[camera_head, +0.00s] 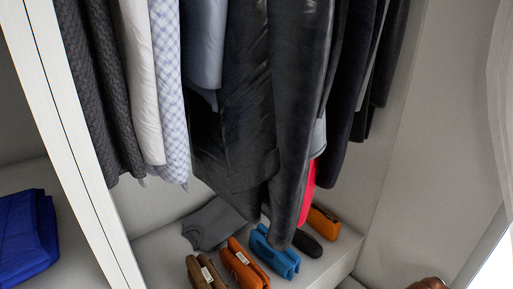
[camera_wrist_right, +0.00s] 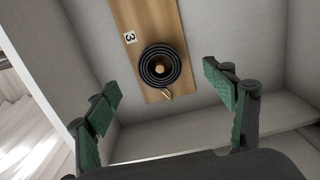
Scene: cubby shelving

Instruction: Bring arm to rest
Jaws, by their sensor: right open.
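My right gripper (camera_wrist_right: 160,105) shows in the right wrist view, with its two green-padded fingers spread wide apart. Nothing is between its fingers. It faces a wooden board (camera_wrist_right: 150,30) with a black ringed round thing (camera_wrist_right: 160,67) on it and a small label marked 3 (camera_wrist_right: 130,38). Neither finger appears to touch the board. Neither of my grippers is in the head view, and my left gripper shows in no frame.
In the head view, dark and light clothes (camera_head: 235,90) hang over a shelf (camera_head: 165,250). Folded orange (camera_head: 243,264), blue (camera_head: 275,255) and grey (camera_head: 213,223) items lie on it. A white upright panel (camera_head: 75,130) separates it from a folded blue cloth (camera_head: 28,235) at left.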

